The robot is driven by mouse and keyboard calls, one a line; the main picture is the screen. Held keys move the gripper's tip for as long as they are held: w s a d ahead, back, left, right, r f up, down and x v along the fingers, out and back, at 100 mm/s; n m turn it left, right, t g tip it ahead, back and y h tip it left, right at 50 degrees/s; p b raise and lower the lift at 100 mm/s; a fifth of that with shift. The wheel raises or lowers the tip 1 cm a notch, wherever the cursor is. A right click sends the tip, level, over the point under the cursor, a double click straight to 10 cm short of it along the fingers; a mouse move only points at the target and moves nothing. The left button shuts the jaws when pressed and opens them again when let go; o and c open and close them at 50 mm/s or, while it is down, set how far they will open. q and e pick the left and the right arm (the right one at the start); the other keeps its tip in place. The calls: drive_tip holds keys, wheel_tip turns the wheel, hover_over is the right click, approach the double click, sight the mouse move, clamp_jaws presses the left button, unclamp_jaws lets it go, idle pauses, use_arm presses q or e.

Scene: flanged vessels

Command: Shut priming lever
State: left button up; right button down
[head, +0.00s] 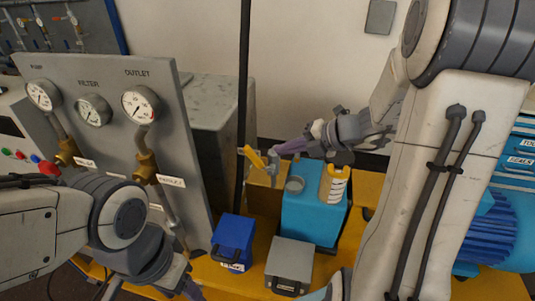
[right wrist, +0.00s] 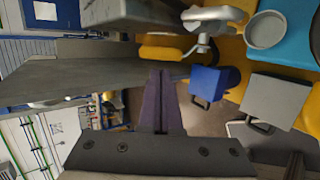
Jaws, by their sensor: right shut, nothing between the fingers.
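The priming lever appears to be the yellow handle (head: 254,157) on a small grey valve body (head: 272,164), standing on a mustard-coloured block. The handle slants up and to the left in the head view. In the right wrist view the yellow handle (right wrist: 163,53) lies just past the fingertips, with the grey valve body (right wrist: 207,22) to its right. My right gripper (head: 279,150) is shut and empty, its purple fingers close beside the handle; I cannot tell whether they touch. The shut fingers also show in the right wrist view (right wrist: 159,75). My left gripper (head: 188,290) is partly cut off at the bottom edge.
A gauge panel (head: 95,150) stands at the left. A blue tank (head: 312,215) with a grey cup (head: 295,185) stands right of the lever. A dark blue box (head: 233,240) and a grey box (head: 290,262) sit in front. A thin black post (head: 243,100) rises behind the handle.

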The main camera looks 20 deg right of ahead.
sight(256, 157)
drive_tip(key=x, duration=0.7)
